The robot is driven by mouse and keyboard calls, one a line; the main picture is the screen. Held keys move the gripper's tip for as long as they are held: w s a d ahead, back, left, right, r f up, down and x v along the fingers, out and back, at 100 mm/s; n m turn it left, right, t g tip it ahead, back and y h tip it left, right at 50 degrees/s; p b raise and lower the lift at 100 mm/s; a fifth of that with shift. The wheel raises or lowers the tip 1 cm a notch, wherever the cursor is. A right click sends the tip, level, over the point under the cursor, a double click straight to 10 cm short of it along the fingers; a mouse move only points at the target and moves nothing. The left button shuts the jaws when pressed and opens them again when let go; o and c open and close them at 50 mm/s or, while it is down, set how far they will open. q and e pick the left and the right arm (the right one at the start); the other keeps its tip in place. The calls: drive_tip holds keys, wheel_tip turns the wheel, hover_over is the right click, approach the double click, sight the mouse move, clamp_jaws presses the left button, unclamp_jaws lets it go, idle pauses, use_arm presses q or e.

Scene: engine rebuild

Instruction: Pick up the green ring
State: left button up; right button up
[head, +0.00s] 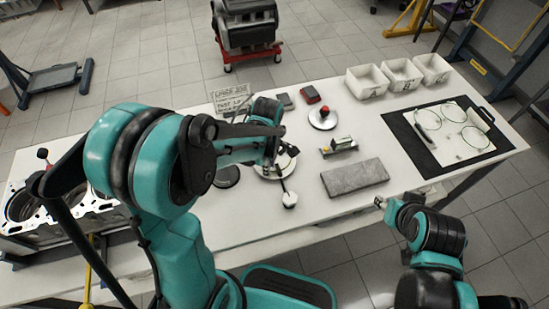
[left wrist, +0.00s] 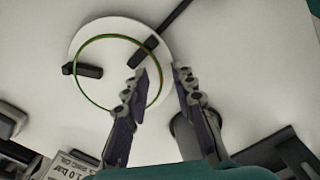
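In the left wrist view the thin green ring (left wrist: 80,52) lies over a round white plate (left wrist: 112,28) that carries dark blocks. My left gripper (left wrist: 161,72) is open, with its two fingers apart. The left-hand finger overlaps the ring's right side in the picture; I cannot tell whether it touches. In the head view my left gripper (head: 277,158) is over the white plate (head: 265,172), and the ring there is too small to make out. My right gripper (head: 380,202) is by the table's front edge, away from the plate; its fingers are too small to judge.
A black mat (head: 405,137) at the right holds several thin rings on a pale sheet. A grey block (head: 355,178), a red-knobbed round stand (head: 323,118) and white bins (head: 367,81) stand on the table. An engine block (head: 40,215) is at the left. The front right of the tabletop is clear.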

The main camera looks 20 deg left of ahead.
use_arm(q)
drive_tip(key=shift+f, duration=0.25)
idle(0.3)
clamp_jaws()
